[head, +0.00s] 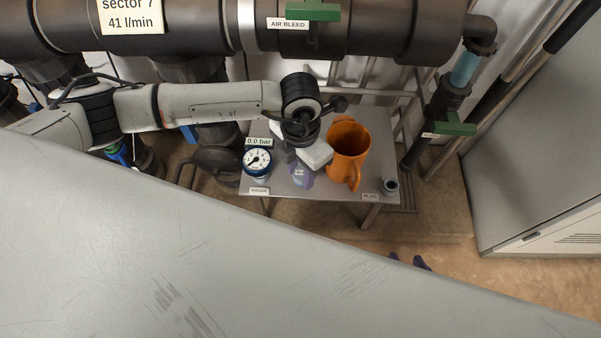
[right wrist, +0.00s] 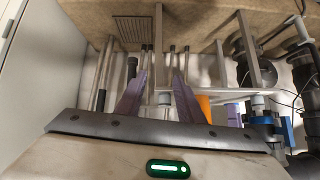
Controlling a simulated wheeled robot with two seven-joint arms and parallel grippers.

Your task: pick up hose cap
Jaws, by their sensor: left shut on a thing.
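My left gripper (head: 301,180), with purple fingers, points down over the grey bench between the gauge and the orange jug. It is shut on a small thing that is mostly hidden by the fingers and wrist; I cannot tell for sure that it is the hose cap. No other hose cap can be made out. A small dark round fitting (head: 390,186) stands at the bench's right end, by a label reading PLUG.
A pressure gauge (head: 257,162) reading 0.0 bar stands on the left of the bench (head: 325,192). The orange jug (head: 347,150) is close right of my left gripper. Dark pipes (head: 380,35) run above behind. A grey cabinet (head: 540,150) stands at right.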

